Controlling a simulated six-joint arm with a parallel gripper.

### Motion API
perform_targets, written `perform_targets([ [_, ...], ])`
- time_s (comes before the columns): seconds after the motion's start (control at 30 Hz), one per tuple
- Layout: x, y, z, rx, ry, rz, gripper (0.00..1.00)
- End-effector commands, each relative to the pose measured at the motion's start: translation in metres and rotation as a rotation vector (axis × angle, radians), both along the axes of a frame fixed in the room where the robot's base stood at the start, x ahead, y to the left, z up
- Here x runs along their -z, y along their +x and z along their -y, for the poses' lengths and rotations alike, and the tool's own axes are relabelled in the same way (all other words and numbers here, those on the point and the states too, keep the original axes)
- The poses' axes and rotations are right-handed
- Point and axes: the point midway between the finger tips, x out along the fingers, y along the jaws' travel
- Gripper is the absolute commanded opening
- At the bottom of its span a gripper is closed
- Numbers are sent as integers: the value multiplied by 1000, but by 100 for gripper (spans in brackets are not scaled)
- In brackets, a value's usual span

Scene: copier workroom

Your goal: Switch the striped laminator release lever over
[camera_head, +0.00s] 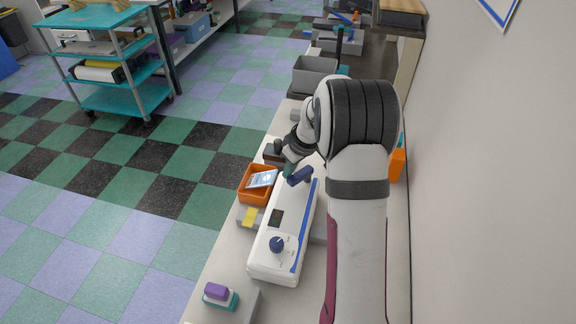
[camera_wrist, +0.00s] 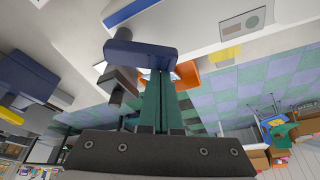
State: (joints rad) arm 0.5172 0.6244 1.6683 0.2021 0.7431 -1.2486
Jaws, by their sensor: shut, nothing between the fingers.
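The laminator (camera_head: 272,258) is a long white machine with a blue stripe along its right side, on the counter left of my arm. Its dark blue release lever (camera_head: 299,176) stands at the far end. In the wrist view the lever (camera_wrist: 140,53) shows as a rounded navy bar across the fingertips. My gripper (camera_wrist: 160,78) has teal fingers closed together with nothing between them. The tips meet the lever's edge in the picture; I cannot tell whether they touch it. In the head view my gripper (camera_head: 289,170) is small, close beside the lever, partly hidden by my arm.
An orange bin (camera_head: 246,198) holding a pale blue packet stands just left of the lever. A dark blue knob (camera_head: 277,244) sits on the laminator's top. A purple-topped stamp (camera_head: 216,291) is at the near left. A grey bin (camera_head: 313,75) stands farther back; a wall is right.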

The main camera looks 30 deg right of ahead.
Motion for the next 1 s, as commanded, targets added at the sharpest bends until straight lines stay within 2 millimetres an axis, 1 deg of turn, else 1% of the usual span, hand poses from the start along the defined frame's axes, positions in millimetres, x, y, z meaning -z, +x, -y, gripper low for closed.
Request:
perform_targets([
  [0.2, 0, -11, 0, -193, 1, -1, 0],
  [0.37, 0, -18, 1, -321, 0, 0, 0],
  [0.7, 0, -27, 4, -317, -2, 1, 0],
  [1.0, 0, -30, 5, -315, -1, 1, 0],
])
